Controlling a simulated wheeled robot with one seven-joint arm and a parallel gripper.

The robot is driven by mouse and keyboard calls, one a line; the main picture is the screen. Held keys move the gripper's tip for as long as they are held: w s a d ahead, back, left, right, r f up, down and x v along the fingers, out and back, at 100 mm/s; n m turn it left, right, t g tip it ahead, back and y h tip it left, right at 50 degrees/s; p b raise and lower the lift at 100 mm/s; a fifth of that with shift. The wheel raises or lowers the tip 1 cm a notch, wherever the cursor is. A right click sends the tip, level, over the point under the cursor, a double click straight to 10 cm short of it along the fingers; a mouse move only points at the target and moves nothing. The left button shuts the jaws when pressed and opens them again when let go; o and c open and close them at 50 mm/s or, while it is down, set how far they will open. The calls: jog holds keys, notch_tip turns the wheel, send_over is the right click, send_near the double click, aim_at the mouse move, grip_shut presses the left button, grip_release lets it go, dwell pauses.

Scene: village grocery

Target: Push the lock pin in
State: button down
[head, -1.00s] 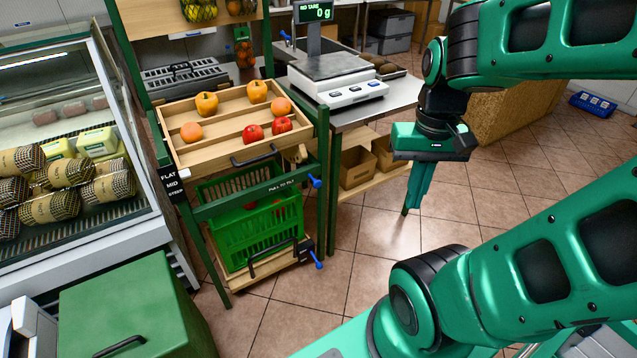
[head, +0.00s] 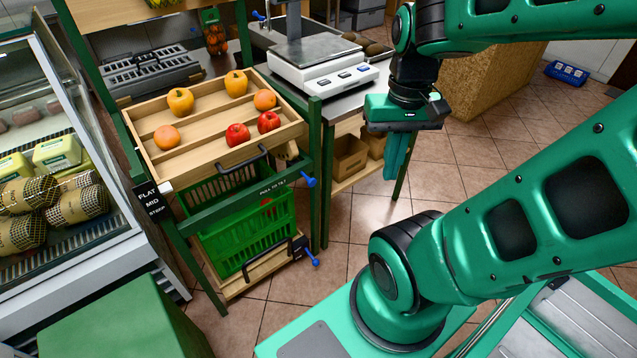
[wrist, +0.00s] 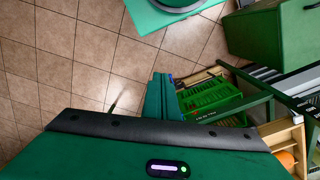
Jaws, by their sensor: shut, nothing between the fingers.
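Two blue-handled pins stick out of the right side of a green display stand (head: 318,140). The upper blue pin (head: 309,182) sits beside the sloping wooden tray (head: 180,175). The lower blue pin (head: 312,258) sits beside the bottom shelf. I cannot tell how deep either pin sits. My gripper (head: 391,178) is shut and empty, pointing down in the air, to the right of the upper pin and apart from it.
The tray holds peppers, apples and other round fruit. A green crate (head: 243,235) sits below it. A counter with a scale (head: 322,75) and a shelf with cardboard boxes (head: 348,157) stand behind. A glass chiller (head: 60,270) is at left. Tiled floor is open around my gripper.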

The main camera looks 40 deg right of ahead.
jog(key=n+t+y, duration=0.5)
jog(key=n+t, duration=0.1)
jog(key=n, duration=1.7)
send_near(311, 181)
jog(key=s+d, duration=0.1)
jog(key=s, duration=0.6)
jog(key=w+a+f, duration=0.3)
jog(key=w+f, duration=0.4)
jog(key=w, duration=0.1)
jog(key=shift+w+a, duration=0.2)
jog(key=shift+w, duration=0.15)
